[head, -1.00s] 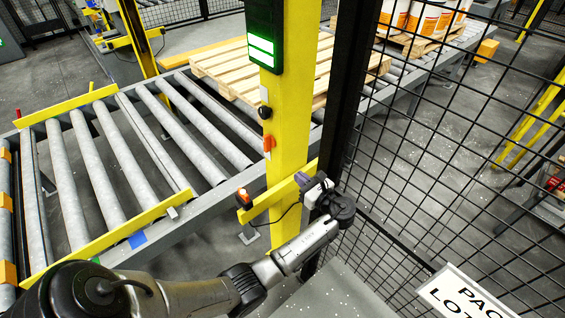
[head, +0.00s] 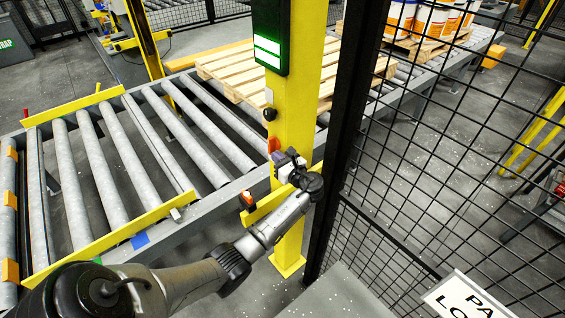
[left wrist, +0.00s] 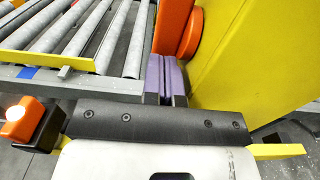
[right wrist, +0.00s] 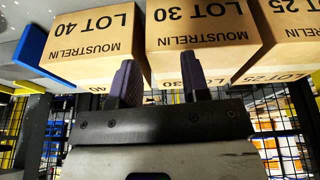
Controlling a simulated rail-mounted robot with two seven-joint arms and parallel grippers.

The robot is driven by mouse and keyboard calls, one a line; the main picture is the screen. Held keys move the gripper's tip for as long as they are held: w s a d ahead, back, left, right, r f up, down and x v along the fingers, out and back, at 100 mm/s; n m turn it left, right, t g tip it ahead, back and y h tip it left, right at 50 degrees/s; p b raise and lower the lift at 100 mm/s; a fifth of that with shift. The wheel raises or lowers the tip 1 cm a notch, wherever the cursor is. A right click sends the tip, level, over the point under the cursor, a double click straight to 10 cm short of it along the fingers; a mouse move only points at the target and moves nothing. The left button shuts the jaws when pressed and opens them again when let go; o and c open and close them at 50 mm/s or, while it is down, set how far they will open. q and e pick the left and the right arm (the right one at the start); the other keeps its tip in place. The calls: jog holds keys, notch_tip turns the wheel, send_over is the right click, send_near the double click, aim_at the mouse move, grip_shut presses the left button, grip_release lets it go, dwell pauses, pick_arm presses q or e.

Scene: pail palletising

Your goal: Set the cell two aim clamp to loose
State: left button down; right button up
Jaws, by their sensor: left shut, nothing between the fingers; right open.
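An orange lever (head: 273,145) sits on the side of the yellow post (head: 296,90); in the left wrist view an orange lever (left wrist: 172,25) stands before a round orange disc (left wrist: 190,34). Which part is the clamp for cell two is not labelled. My left gripper (head: 281,158) is shut and empty, just below the lever; in the left wrist view its purple fingertips (left wrist: 165,72) overlap the lever's lower end. Contact cannot be told. An orange sensor with a lit lamp (head: 246,197) is on a yellow bracket beside the post. My right gripper (right wrist: 160,82) is open and empty before cartons.
A roller conveyor (head: 120,165) with yellow side rails runs left of the post. A wooden pallet (head: 230,75) lies on it behind the post. Black mesh fencing (head: 430,150) stands right. Cartons marked LOT 40 (right wrist: 95,45) and LOT 30 (right wrist: 200,40) face my right gripper.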

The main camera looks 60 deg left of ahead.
pick_arm(q)
jog(key=shift+a, duration=0.15)
jog(key=shift+s+a+f+y+p, duration=0.1)
jog(key=shift+a+f+y+p, duration=0.5)
jog(key=shift+p, duration=0.45)
jog(key=shift+a+r, duration=0.1)
jog(key=w+d+f, duration=0.1)
jog(key=d+f, duration=0.6)
jog(key=d, duration=0.5)
jog(key=shift+w+d+b, duration=0.15)
jog(key=shift+b, duration=0.3)
